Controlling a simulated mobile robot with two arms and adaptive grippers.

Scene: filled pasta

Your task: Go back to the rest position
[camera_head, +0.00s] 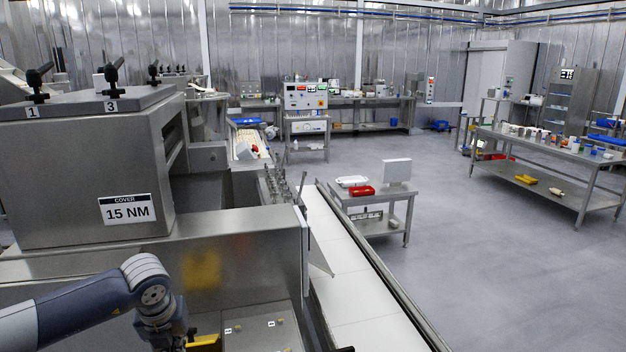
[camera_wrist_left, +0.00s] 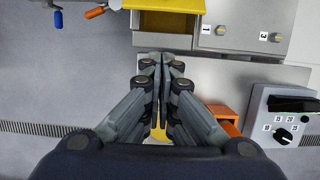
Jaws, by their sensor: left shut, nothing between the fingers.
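My left gripper (camera_wrist_left: 163,62) is shut and empty in the left wrist view, its two dark fingers pressed together. The tips stand just below a yellow part (camera_wrist_left: 168,22) on a grey metal machine. In the head view my left arm comes in at the lower left, in front of the machine with the "15 NM" label (camera_head: 127,209); its gripper end is cut off by the bottom edge.
A white conveyor belt (camera_head: 340,262) runs beside the machine. A small steel table (camera_head: 376,198) holds a red tray and a white box.

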